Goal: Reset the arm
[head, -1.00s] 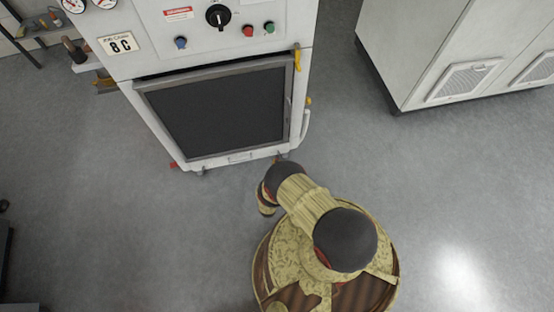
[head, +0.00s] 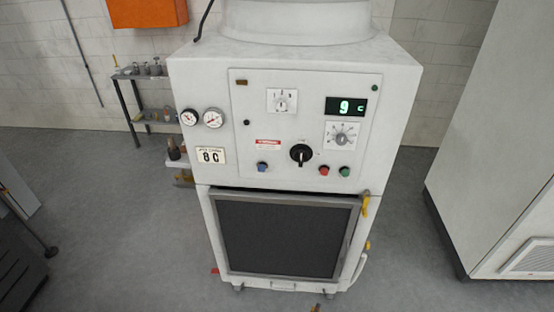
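The ozone washer (head: 215,92) stands upright in the middle of the head view, a white cabinet with a control panel (head: 265,105). The panel carries a black rotary knob (head: 301,154), a green lit display reading "9 c" (head: 346,107), a blue button (head: 262,167), a red button (head: 324,170) and a green button (head: 344,171). Below is a dark front panel in a grey frame (head: 280,238). A yellow handle (head: 365,204) sits at its upper right. My arm and gripper are out of view, so the gripper's state is hidden.
A large white cabinet (head: 490,150) stands at the right. A small shelf (head: 140,77) with metal weights is at the back left. Dark equipment (head: 20,260) is at the lower left. An orange box (head: 147,12) hangs on the back wall. Grey floor (head: 115,215) is bare left of the washer.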

